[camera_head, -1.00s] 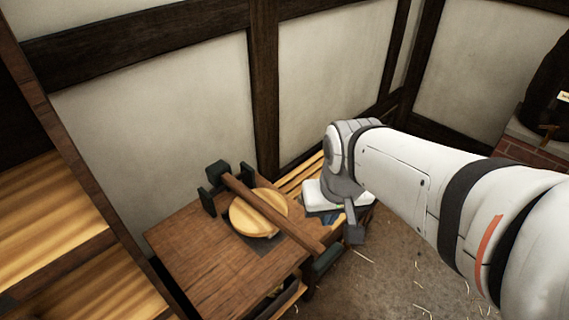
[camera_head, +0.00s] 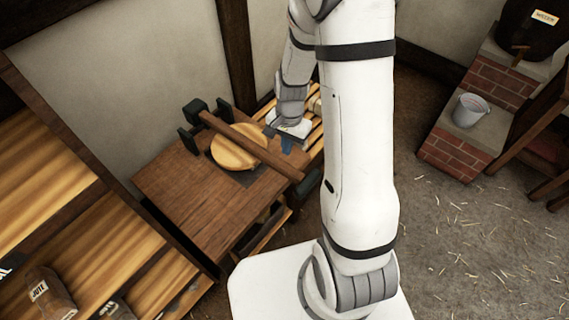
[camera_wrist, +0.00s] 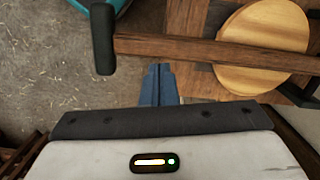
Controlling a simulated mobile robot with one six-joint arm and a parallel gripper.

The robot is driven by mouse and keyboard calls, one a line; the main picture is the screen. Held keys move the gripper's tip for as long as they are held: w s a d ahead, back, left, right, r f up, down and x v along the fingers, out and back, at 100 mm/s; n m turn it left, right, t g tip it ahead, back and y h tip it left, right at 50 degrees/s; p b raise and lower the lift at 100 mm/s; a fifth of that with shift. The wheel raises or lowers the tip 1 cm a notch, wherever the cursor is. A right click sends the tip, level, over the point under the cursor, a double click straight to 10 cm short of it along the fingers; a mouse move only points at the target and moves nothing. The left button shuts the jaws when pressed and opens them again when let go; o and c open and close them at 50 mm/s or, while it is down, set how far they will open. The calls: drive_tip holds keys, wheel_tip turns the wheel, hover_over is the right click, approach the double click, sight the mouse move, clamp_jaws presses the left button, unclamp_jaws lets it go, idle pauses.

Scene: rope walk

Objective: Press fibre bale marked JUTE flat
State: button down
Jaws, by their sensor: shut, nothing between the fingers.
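A brown bale marked JUTE (camera_head: 45,292) lies on the wooden shelf at the bottom left of the head view. A press stands on a wooden table (camera_head: 180,190): a round pale wooden plate (camera_head: 238,150) under a brown lever beam (camera_head: 250,146), hinged at a dark bracket. The plate and beam also show in the wrist view (camera_wrist: 263,45), with the beam's dark grip (camera_wrist: 103,38) at its free end. My gripper (camera_head: 287,146) has blue fingers, shut and empty, beside the beam. The fingers (camera_wrist: 157,85) point toward the beam. What lies under the plate is hidden.
A slatted bench (camera_head: 312,118) stands behind the table by the wall. A brick ledge (camera_head: 455,150) with a grey bucket (camera_head: 470,110) and a dark vessel (camera_head: 530,30) is at right. The straw-strewn floor (camera_head: 450,235) is open.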

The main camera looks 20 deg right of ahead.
sight(285, 166)
drive_tip(key=shift+f, duration=0.2)
drive_tip(key=f+b, duration=0.1)
drive_tip(key=f, duration=0.1)
drive_tip(key=f+b, duration=0.4)
drive_tip(key=shift+s+a+f, duration=0.25)
drive_tip(key=shift+f, duration=0.1)
idle(0.3)
